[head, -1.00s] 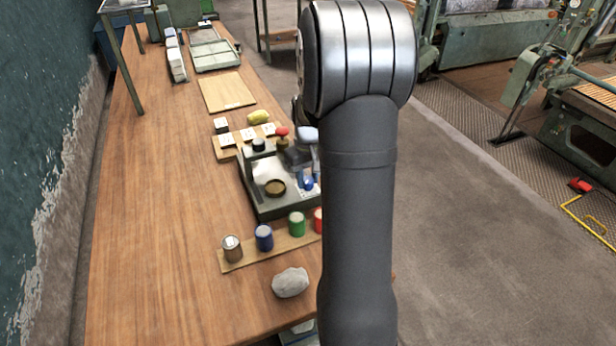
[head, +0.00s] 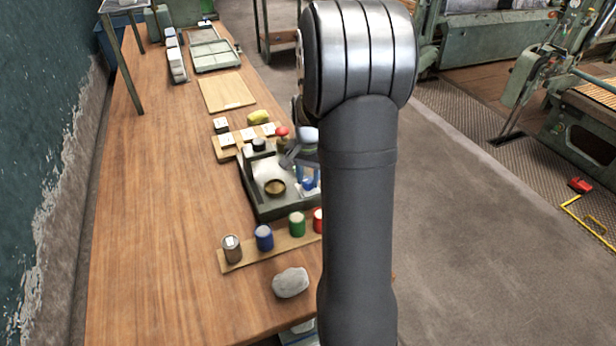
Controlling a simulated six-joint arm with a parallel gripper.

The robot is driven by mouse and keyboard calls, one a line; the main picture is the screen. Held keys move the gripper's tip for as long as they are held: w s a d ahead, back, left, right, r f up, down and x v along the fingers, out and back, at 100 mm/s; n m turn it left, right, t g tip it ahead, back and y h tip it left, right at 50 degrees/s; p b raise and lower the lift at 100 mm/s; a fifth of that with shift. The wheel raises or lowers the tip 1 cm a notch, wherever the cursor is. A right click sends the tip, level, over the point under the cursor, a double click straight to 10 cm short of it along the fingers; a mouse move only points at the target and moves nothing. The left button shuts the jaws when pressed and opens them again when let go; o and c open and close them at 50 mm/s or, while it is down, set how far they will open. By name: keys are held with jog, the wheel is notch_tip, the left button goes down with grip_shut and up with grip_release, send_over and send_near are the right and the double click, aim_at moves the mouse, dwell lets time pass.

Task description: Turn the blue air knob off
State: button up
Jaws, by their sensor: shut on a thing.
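The blue air knob (head: 308,184) is at the right side of a dark machine block with a pale top plate, just left of my arm in the head view. My gripper (head: 305,174) is low over the block, with its fingers down at the knob. It is shut on the knob. My own arm hides much of the gripper and the block's right side. The knob's exact angle is too small to tell.
A round brass part (head: 275,187) and a red knob (head: 282,132) are close by on the block. A board in front carries brown, blue (head: 264,237), green (head: 297,224) and red cans. A grey stone (head: 290,283) lies nearer. The table's left side is clear.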

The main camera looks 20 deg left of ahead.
jog(key=shift+m, duration=0.5)
jog(key=o, duration=1)
jog(key=shift+r, duration=0.1)
notch_tip(320, 180, up, 17)
jog(key=shift+r, duration=0.15)
